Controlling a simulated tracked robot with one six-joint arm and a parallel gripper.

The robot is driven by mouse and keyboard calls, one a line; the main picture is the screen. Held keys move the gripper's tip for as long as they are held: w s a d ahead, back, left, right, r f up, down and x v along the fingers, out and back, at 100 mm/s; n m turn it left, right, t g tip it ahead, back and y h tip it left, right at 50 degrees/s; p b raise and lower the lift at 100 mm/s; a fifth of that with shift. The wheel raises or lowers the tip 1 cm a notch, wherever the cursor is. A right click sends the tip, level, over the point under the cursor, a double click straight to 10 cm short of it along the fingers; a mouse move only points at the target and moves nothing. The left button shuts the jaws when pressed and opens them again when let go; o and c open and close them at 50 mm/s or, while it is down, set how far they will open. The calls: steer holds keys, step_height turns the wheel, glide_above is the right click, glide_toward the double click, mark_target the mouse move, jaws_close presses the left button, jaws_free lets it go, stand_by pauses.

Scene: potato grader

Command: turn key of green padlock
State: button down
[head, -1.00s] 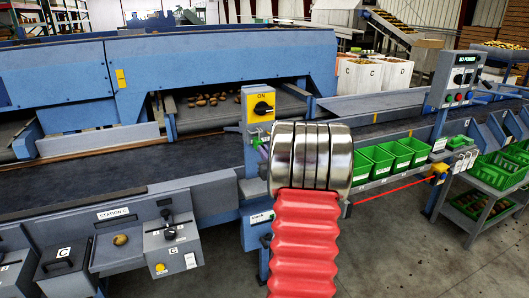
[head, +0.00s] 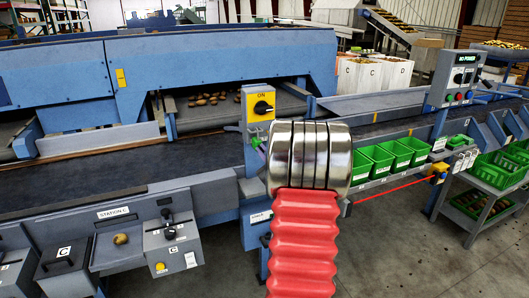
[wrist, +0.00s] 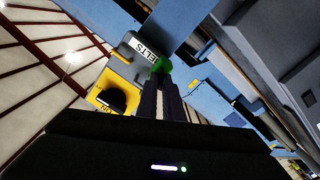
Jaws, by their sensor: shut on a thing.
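The green padlock (wrist: 161,65) shows in the wrist view just past the tips of my gripper (wrist: 160,82). The dark fingers are close together and shut at the padlock's near side. The key is hidden between or behind the fingers, and I cannot see its angle. In the head view a small bit of green padlock (head: 254,143) shows below the yellow switch box. My red arm and its metal rings cover most of my gripper there.
The yellow switch box (head: 259,104) with a black knob marked ON is close to the padlock; it also shows in the wrist view (wrist: 112,92). A dark belt (head: 100,175) runs behind. Green bins (head: 397,153) and a control box (head: 457,78) stand right.

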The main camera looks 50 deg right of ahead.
steer(key=n, duration=1.1)
steer(key=shift+a+f+n, duration=0.15)
steer(key=shift+n, duration=0.15)
stand_by(0.4)
steer(key=c, duration=1.9)
jaws_free()
steer(key=v, duration=1.3)
steer(key=shift+s+a, duration=0.15)
steer(key=shift+s, duration=0.15)
